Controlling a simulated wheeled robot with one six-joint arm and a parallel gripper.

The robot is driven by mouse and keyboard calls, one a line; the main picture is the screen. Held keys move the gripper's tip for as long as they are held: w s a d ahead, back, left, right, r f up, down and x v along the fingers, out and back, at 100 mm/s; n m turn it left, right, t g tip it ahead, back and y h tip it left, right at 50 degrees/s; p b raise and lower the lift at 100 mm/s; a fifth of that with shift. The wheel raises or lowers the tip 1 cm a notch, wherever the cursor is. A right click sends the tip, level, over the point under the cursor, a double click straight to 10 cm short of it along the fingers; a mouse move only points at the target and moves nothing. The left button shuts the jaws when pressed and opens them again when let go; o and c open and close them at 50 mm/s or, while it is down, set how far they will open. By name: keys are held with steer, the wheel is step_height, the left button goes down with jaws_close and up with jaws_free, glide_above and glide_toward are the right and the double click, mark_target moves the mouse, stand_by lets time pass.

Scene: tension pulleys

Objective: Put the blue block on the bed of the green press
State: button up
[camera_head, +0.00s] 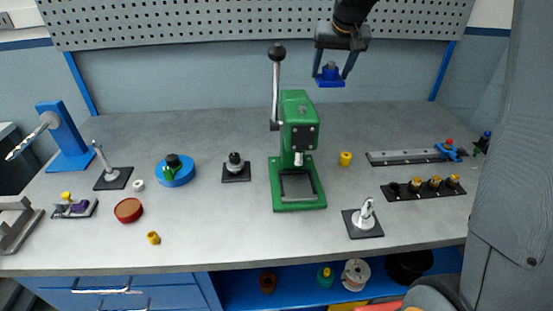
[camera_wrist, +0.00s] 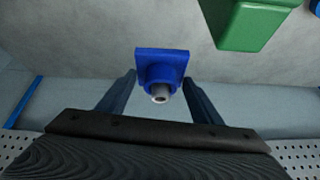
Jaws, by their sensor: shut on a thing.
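The blue block (camera_head: 330,80) has a square base and a raised round part. It is held up in the air at the back right, in front of the pegboard. My gripper (camera_head: 331,72) is shut on it. In the wrist view the blue block (camera_wrist: 161,68) sits between the two dark fingers, its grey round end showing. The green press (camera_head: 297,150) stands on the bench, left of and below my gripper, with its lever up. Its bed (camera_head: 297,186) is at the front of its base and looks empty. Part of the press (camera_wrist: 255,22) shows in the wrist view.
Left of the press stand a black-knobbed fixture (camera_head: 236,168) and a blue disc (camera_head: 175,172). To the right are a yellow bushing (camera_head: 346,158), a toggle clamp (camera_head: 363,220) and a rack of yellow parts (camera_head: 423,188). The bench behind the press is clear.

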steer(key=f+b, duration=0.1)
steer(key=f, duration=0.5)
steer(key=w+f+b, duration=0.1)
steer(key=f, duration=0.6)
steer(key=w+f+b, duration=0.1)
steer(key=f+b, duration=0.1)
steer(key=f, duration=0.5)
steer(key=shift+a+f, duration=0.1)
steer(key=shift+f, duration=0.15)
steer(key=shift+w+f+p, duration=0.1)
steer(key=shift+f+p, duration=0.25)
steer(key=shift+f, duration=2.25)
steer(key=o, duration=1.3)
steer(key=shift+f, duration=0.2)
steer(key=shift+c, duration=0.2)
steer(key=o, duration=0.5)
steer(key=shift+c, duration=0.2)
steer(key=shift+r, duration=0.1)
